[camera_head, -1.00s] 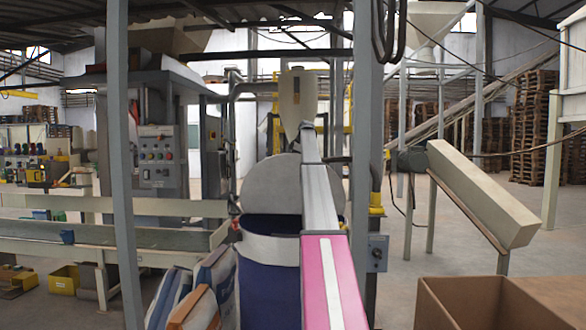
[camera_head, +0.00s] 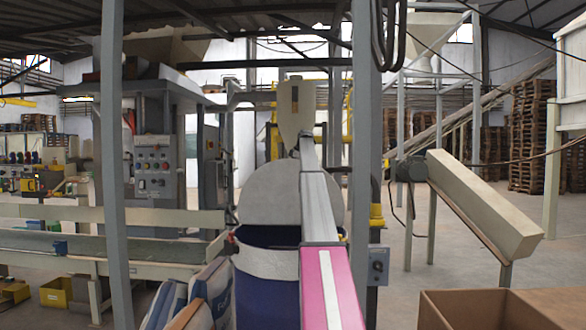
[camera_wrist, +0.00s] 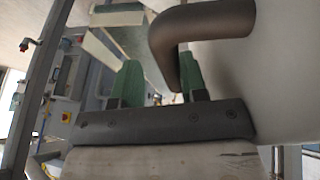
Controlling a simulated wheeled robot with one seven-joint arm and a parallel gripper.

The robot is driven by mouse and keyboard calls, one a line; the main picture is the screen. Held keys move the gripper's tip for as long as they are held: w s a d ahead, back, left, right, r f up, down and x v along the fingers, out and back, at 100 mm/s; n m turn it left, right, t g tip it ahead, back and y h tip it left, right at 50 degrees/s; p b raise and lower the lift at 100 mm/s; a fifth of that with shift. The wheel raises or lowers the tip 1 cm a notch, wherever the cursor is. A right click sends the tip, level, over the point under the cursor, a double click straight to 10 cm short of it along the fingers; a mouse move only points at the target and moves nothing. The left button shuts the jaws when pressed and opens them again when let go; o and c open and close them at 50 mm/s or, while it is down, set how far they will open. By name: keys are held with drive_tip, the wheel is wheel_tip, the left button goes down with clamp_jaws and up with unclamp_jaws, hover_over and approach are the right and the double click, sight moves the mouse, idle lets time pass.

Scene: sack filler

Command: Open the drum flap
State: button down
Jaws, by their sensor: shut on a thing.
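The drum (camera_head: 262,285) is dark blue with a pale band near its rim, below and behind my arm in the head view. A large grey round disc, which looks like the drum flap (camera_head: 270,190), stands steeply raised above the rim, partly hidden by my arm. In the wrist view, a pale smooth surface, apparently the flap (camera_wrist: 275,75), fills the right side. A dark bent bar handle (camera_wrist: 205,32) comes off it. My gripper (camera_wrist: 160,75) is shut on the handle, its green fingers either side of the bar. In the head view my arm hides the grip.
A grey post (camera_head: 362,120) stands close right of my arm, another post (camera_head: 116,170) to the left. Filled sacks (camera_head: 205,295) lean left of the drum. A cardboard box (camera_head: 470,310) is at lower right, a sloping chute (camera_head: 480,205) behind it. A conveyor (camera_head: 90,245) lies left.

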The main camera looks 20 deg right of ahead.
drive_tip(key=c, duration=1.1)
unclamp_jaws()
drive_tip(key=shift+w+d+f, duration=0.2)
drive_tip(key=shift+f, duration=0.35)
drive_tip(key=shift+o, duration=0.2)
drive_tip(key=v, duration=1.1)
drive_tip(key=shift+w, duration=0.1)
drive_tip(key=shift+f, duration=0.1)
